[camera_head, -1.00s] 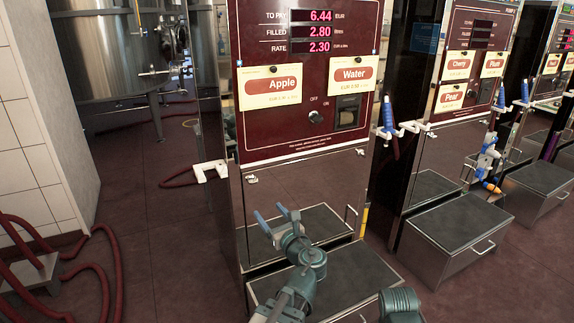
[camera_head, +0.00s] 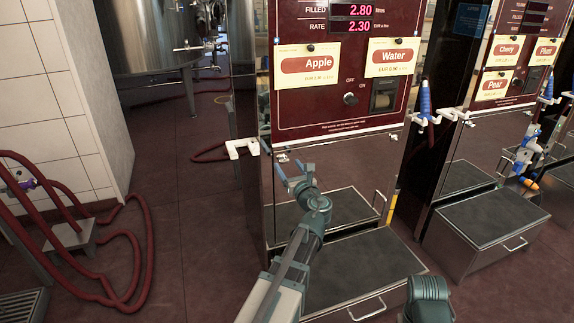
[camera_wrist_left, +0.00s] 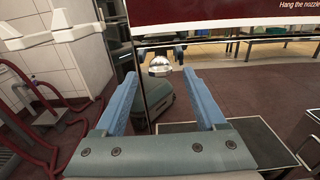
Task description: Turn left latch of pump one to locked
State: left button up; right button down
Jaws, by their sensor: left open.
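Pump one (camera_head: 300,112) has a maroon panel with Apple and Water cards above a mirror-like steel door (camera_head: 350,165). Its left latch (camera_head: 283,158) is a small bright metal piece at the door's upper left. In the left wrist view the latch (camera_wrist_left: 160,66) is a rounded shiny knob between and beyond my fingertips. Whether it is locked cannot be told. My left gripper (camera_head: 295,171) is open and empty, just below the latch in the head view. Its two blue fingers also show in the left wrist view (camera_wrist_left: 160,78), apart from the latch. My right gripper is out of view.
A white bracket (camera_head: 242,148) sticks out left of the pump. A dark-topped step (camera_head: 365,265) stands before it, under my left arm. A second pump with a blue nozzle (camera_head: 425,98) stands to the right. Red hoses (camera_head: 140,250) lie on the left floor.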

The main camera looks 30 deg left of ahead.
pick_arm(q)
jog(key=shift+x, duration=1.05)
grip_shut()
